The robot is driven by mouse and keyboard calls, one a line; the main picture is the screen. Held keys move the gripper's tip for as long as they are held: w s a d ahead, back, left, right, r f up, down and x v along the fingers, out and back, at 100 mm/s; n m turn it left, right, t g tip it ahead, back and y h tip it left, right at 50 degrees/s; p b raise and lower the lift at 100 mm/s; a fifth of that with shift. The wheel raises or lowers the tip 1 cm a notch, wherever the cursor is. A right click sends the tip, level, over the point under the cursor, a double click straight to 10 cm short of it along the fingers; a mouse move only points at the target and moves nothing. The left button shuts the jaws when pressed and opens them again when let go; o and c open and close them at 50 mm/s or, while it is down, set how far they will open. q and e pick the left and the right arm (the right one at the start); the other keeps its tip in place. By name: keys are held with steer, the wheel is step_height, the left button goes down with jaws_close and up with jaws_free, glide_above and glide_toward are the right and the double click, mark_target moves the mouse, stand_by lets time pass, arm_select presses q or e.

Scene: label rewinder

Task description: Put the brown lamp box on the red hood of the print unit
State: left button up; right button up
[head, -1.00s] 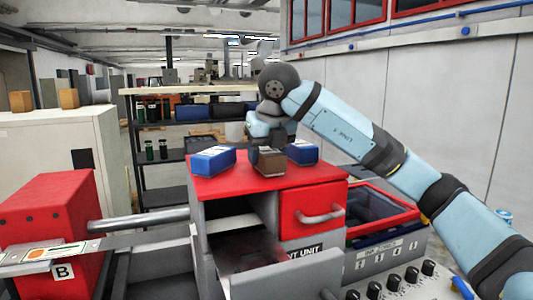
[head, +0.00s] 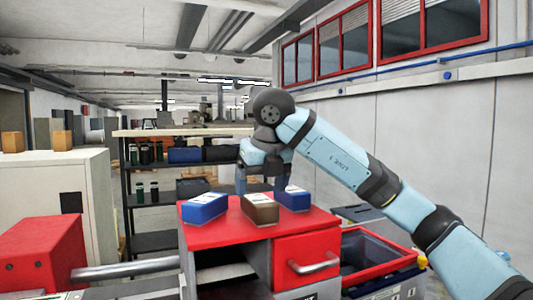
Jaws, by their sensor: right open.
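The brown lamp box (head: 260,209) sits on the red hood (head: 226,230) of the print unit, between two blue boxes. One blue box (head: 204,208) is to its left and the other blue box (head: 294,199) is to its right and a little farther back. My right gripper (head: 262,187) is open above and behind the brown box, its fingers pointing down. Its fingertips are partly hidden behind the boxes, and it appears clear of the brown box. My left gripper is not in view.
A red drawer front with a grey handle (head: 315,264) is below the hood. A red-rimmed bin (head: 385,268) stands to the right. A red block-shaped unit (head: 40,258) and a metal bar (head: 125,268) are at the left. Shelving (head: 150,190) stands behind.

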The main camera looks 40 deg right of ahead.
steer(key=p+v, duration=0.1)
steer(key=v, duration=0.8)
steer(key=shift+s, duration=0.15)
